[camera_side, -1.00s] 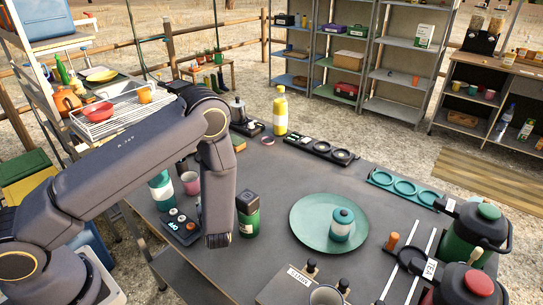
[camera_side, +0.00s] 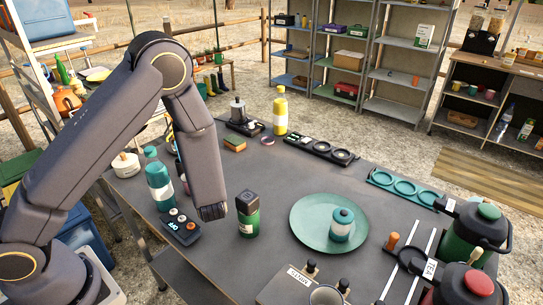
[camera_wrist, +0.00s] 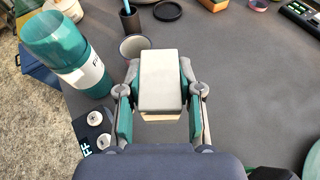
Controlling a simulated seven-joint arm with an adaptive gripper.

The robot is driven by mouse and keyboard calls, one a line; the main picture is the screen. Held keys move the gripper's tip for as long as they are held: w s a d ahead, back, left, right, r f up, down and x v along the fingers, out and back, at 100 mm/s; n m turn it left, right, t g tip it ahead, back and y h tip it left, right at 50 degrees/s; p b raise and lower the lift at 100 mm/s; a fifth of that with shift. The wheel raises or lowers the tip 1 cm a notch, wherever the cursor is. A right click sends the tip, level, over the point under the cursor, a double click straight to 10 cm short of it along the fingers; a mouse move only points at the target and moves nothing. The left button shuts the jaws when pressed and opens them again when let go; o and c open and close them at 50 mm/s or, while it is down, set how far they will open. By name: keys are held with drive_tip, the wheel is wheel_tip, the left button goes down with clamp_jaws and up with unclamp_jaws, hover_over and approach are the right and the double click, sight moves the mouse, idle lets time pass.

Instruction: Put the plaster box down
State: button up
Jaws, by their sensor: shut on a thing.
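The plaster box (camera_wrist: 160,80) is a pale cream block in the wrist view. My gripper (camera_wrist: 159,112) is shut on it, with one finger on each side. The box is held over the grey table (camera_wrist: 235,85); I cannot tell the gap beneath it. In the side view my gripper (camera_side: 211,212) is low over the left part of the table, between the OFF tray and a green jar, and the box is hidden behind my arm.
A teal bottle (camera_side: 160,185) and the black OFF tray (camera_side: 180,227) stand left of my gripper. The black-lidded green jar (camera_side: 248,214) stands just right, before a teal plate (camera_side: 305,235). A cup (camera_wrist: 133,46) is beyond the box. Bare table lies behind the jar.

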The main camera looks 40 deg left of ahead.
drive_tip(key=w+d+r+m+t+h, duration=0.3)
drive_tip(key=w+m+t+h, duration=0.2)
drive_tip(key=w+m+h, duration=0.25)
drive_tip(key=shift+n+y, duration=0.25)
drive_tip(key=shift+y, duration=0.5)
drive_tip(key=x, duration=1)
drive_tip(key=d+f+x, duration=0.1)
drive_tip(key=x, duration=0.5)
drive_tip(key=shift+w+a+f, duration=0.1)
drive_tip(key=shift+w+f, duration=0.35)
drive_tip(key=shift+f, duration=0.15)
drive_tip(key=shift+w+f, duration=0.15)
drive_tip(key=shift+f, duration=1.45)
